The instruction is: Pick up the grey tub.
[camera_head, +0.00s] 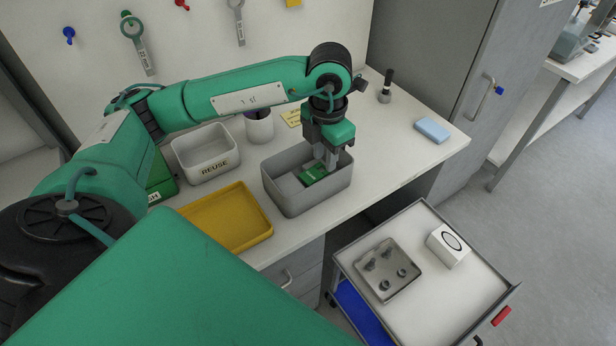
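The grey tub (312,199) stands on the white bench, open at the top. A green packet (313,175) is inside it. My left gripper (328,164) points down into the tub near its back right, with its fingertips close to the packet. I cannot tell whether the fingers touch or hold the packet, or how far apart they are. My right gripper is not in view.
A yellow tray (262,232) lies left of the tub, and a white bin marked REUSE (203,155) stands behind that tray. A blue block (432,130) lies at right. A cart (440,285) stands in front with a metal tray and a white box.

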